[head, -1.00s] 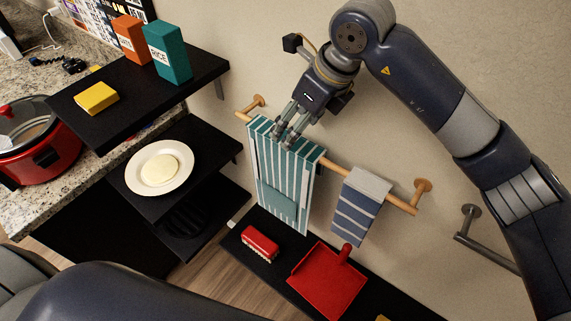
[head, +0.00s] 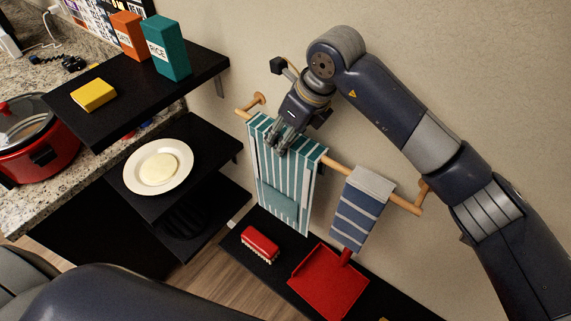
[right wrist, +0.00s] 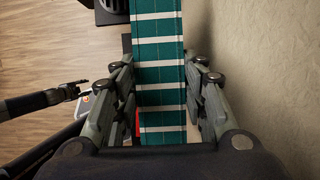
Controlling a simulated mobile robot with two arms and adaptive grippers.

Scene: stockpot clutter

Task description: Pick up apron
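The apron (head: 283,185), teal with white stripes and a pocket, hangs over a wooden wall rail (head: 337,169). My right gripper (head: 279,147) is at the apron's upper part, just below the rail, pointing down. In the right wrist view, the teal striped cloth (right wrist: 158,50) runs between the two separated fingers of my right gripper (right wrist: 166,95), with gaps on both sides. The fingers are open. What looks like my left gripper (right wrist: 78,91) shows small at the left of the right wrist view; its opening is unclear.
A blue striped towel (head: 360,208) hangs farther right on the rail. Below are a red brush (head: 260,243) and a red dustpan (head: 328,283) on a black shelf. Black shelves at left hold a plate (head: 136,180), a yellow block (head: 94,95) and boxes (head: 166,48).

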